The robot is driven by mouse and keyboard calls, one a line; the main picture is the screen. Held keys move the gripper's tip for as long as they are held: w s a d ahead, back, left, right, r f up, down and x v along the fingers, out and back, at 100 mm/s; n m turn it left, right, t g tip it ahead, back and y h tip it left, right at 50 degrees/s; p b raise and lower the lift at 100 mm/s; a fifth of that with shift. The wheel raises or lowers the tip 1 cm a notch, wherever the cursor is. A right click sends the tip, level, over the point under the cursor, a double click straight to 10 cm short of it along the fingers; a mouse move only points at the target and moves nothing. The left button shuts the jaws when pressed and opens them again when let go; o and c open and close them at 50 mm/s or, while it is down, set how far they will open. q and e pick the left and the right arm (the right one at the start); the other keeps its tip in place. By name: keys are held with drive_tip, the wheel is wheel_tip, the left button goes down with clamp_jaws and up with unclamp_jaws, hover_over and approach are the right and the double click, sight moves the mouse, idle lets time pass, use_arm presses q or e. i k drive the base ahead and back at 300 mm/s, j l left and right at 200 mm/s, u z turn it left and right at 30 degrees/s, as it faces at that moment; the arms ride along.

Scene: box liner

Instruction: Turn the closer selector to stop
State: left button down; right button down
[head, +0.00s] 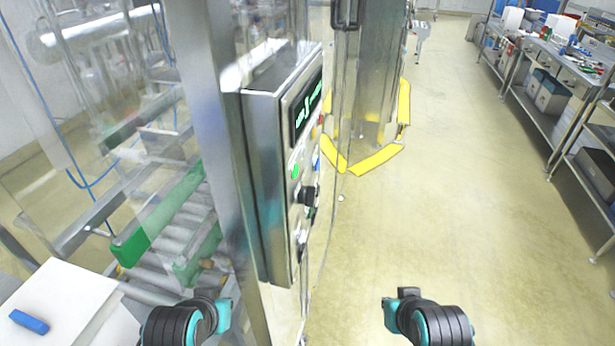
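A metal control box (268,170) is mounted on a steel post left of centre, its face turned right and seen at a steep angle. The face carries a display (307,108) with green marks. Below it are a green button (295,171) and a black selector knob (307,195) that sticks out. The labels and the knob's setting are too small to read, so I cannot tell which selector is the closer one. My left gripper (217,308) is at the bottom, below and left of the box. My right gripper (397,302) is at the bottom, right of the box. Both are apart from the panel.
A clear-walled machine with a green-edged roller conveyor (190,215) stands at left. A white surface (62,300) with a blue block (29,321) is at lower left. Yellow floor plates (376,160) lie behind the box. Loaded shelving (560,75) lines the right. The floor between is clear.

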sight(306, 195)
drive_tip(key=k+l, duration=0.1)
drive_tip(key=l+u, duration=0.2)
drive_tip(key=l, duration=1.55)
drive_tip(key=i+u, duration=0.05)
